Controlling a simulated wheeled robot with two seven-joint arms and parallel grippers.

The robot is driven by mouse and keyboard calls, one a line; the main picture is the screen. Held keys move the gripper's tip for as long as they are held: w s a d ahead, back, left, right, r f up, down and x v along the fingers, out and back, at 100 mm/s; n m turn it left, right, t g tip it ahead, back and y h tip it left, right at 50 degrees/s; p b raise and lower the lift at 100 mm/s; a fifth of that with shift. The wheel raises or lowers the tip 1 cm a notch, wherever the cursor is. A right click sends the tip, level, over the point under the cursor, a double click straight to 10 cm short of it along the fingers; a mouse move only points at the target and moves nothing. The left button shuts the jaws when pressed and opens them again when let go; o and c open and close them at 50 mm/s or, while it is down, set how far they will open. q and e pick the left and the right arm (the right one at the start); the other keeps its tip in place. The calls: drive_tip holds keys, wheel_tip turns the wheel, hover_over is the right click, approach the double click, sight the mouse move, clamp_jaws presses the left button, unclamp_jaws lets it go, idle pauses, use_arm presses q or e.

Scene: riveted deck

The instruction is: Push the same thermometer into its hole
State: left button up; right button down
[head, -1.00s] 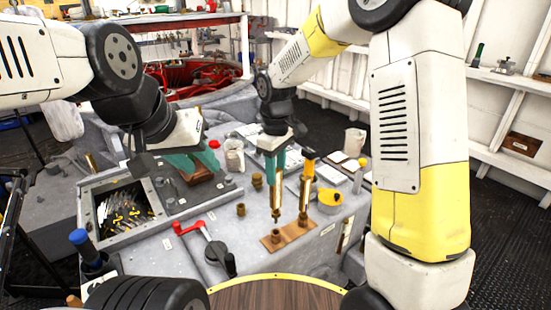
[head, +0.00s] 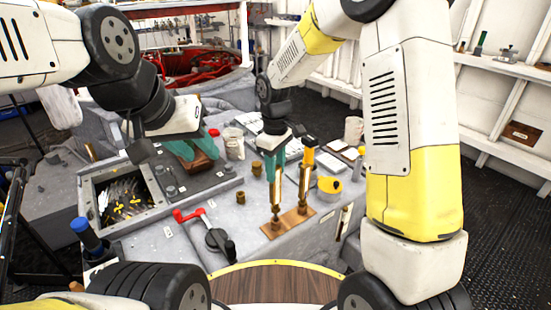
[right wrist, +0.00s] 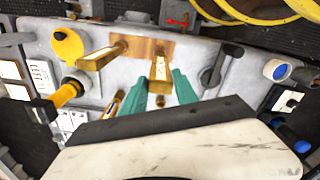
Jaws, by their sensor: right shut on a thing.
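My right gripper (head: 273,176) is shut on a brass thermometer (head: 276,196), upright over the left part of a small wooden board (head: 299,219). Its lower end is at or just in the board's left hole; the exact depth is hard to tell. In the right wrist view the thermometer (right wrist: 161,68) lies between the teal fingertips (right wrist: 160,76).
A red-handled crank (head: 212,238) is left of the board. A yellow tape-like item (head: 330,186) lies to the right. An open box with gears (head: 125,205) is at the left. Jars and a cup (head: 353,130) stand behind.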

drive_tip(key=shift+f, duration=2.1)
idle(0.6)
drive_tip(key=c, duration=0.9)
unclamp_jaws()
drive_tip(key=shift+r, duration=3.9)
drive_tip(key=s+d+r+m+t, duration=0.2)
drive_tip(key=s+d+r+m, duration=0.1)
drive_tip(key=s+d+r, duration=0.1)
drive_tip(key=s+d+r+m+t+y, duration=0.1)
drive_tip(key=s+d+r+m, duration=0.3)
drive_tip(key=s, duration=0.5)
drive_tip(key=s+d+r+m+t+y, duration=0.1)
drive_tip(key=s+d+r+m+t, duration=0.2)
drive_tip(key=s+d+r, duration=0.3)
drive_tip(key=shift+s+d+r+m, duration=0.1)
drive_tip(key=shift+s+r+m, duration=0.1)
drive_tip(key=shift+r, duration=0.25)
drive_tip(key=shift+s+r+m, duration=0.15)
drive_tip(key=shift+r+m, duration=0.05)
drive_tip(key=shift+r, duration=0.2)
